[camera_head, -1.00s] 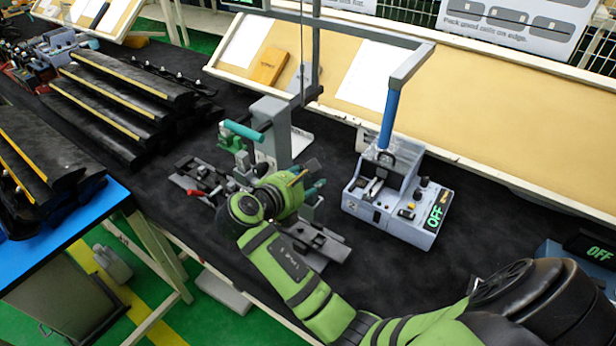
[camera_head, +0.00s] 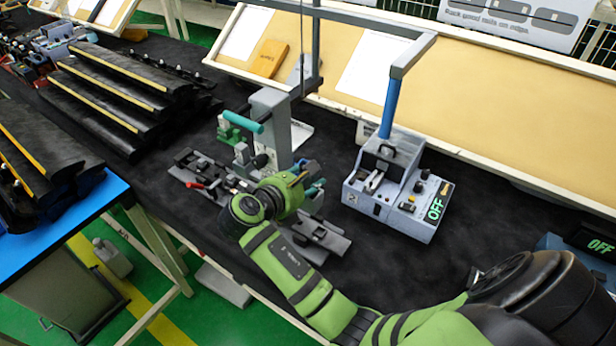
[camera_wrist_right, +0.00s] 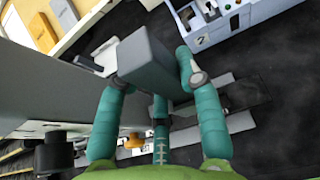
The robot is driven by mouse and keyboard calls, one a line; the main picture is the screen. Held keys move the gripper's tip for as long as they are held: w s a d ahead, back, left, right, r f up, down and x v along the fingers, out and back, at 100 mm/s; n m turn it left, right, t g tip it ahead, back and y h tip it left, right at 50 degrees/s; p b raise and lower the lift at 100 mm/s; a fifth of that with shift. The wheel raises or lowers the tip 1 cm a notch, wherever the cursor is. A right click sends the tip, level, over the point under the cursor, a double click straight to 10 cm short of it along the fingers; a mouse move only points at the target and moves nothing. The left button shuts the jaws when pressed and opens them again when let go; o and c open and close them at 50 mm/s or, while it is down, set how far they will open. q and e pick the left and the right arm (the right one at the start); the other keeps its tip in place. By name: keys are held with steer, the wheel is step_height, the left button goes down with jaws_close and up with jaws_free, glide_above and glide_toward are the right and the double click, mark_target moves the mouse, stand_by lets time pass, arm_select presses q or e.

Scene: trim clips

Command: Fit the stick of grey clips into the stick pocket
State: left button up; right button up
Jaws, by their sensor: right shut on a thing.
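My right gripper (camera_head: 312,187) is beside the grey press column (camera_head: 270,115), above the dark fixture on the bench. In the right wrist view its teal fingers (camera_wrist_right: 155,85) are closed around a plain grey block (camera_wrist_right: 160,58). I take the block for the stick of grey clips; single clips cannot be made out. It is held clear of the bench, close to a large grey surface at the left. In the head view the gripper and wrist mostly hide it. I cannot clearly pick out the stick pocket. My left gripper is not in view.
A grey control box (camera_head: 400,205) with a blue post (camera_head: 390,108) and a lit OFF sign stands to the right. Black trim parts (camera_head: 110,105) with yellow strips lie at the left. A teal handle (camera_head: 245,123) sticks out from the press. Black bench surface between press and box is free.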

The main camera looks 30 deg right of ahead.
steer(key=shift+f, duration=0.25)
steer(key=o, duration=1.2)
steer(key=shift+s+f, duration=0.1)
steer(key=shift+f, duration=0.1)
steer(key=shift+a, duration=0.2)
steer(key=v, duration=0.8)
steer(key=shift+d, duration=0.1)
